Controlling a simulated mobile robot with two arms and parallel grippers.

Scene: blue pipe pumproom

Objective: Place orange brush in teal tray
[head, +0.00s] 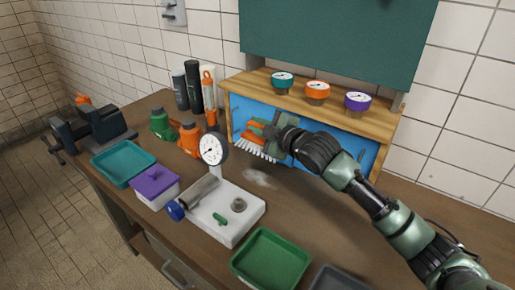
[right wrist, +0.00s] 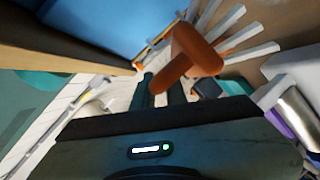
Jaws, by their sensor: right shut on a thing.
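The orange brush (head: 253,135) with white bristles is in front of the blue-lined opening of the wooden shelf in the head view. My right gripper (head: 270,128) is shut on it, and the gripper hides part of the brush. In the right wrist view the orange handle (right wrist: 188,62) shows at the fingers, with white bristles fanning out beyond. The teal tray (head: 122,163) lies at the left of the bench and looks empty. It is well to the left of the gripper. My left gripper is not in view.
Between brush and tray stand a dial gauge (head: 212,150) on a white base (head: 238,222), a purple-lidded box (head: 155,186), and orange (head: 190,140) and green (head: 162,124) bottles. A vise (head: 95,130) is at far left. A green tray (head: 270,260) is at the front.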

